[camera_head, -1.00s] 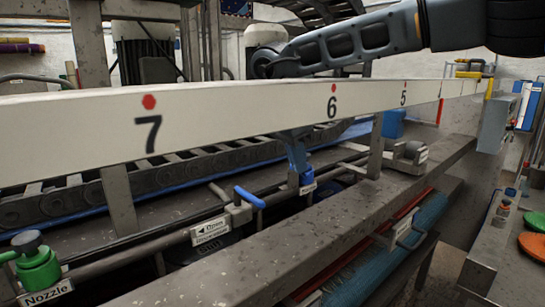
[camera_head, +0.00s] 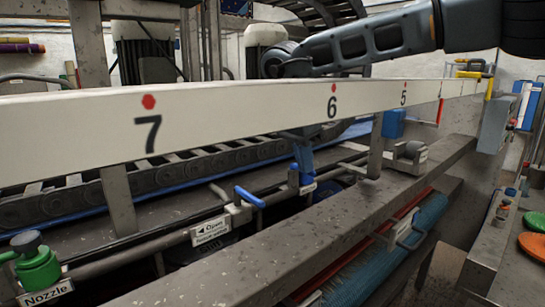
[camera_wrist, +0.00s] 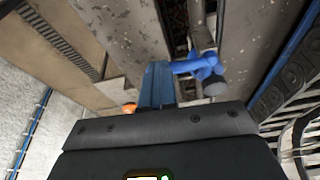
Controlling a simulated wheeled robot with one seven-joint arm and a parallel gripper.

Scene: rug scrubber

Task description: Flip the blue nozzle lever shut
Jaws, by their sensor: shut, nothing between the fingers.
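The blue nozzle (camera_wrist: 209,61) has a grey cap, and its short lever (camera_wrist: 183,67) points left in the wrist view. My gripper's blue fingers (camera_wrist: 157,68) are shut and empty, just left of the lever's end; I cannot tell if they touch it. In the head view my gripper (camera_head: 304,172) hangs down behind the long white beam, over the pipe. The blue nozzle (camera_head: 307,188) shows there only as a small part above its label, mostly hidden behind or below the fingers.
The white numbered beam (camera_head: 240,113) crosses in front of my arm. A blue L-shaped handle (camera_head: 249,197) sits on the pipe left of my gripper, beside an "Open" sign (camera_head: 210,230). A green nozzle (camera_head: 38,266) is at far left. A grey metal rail (camera_head: 260,245) runs in front.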

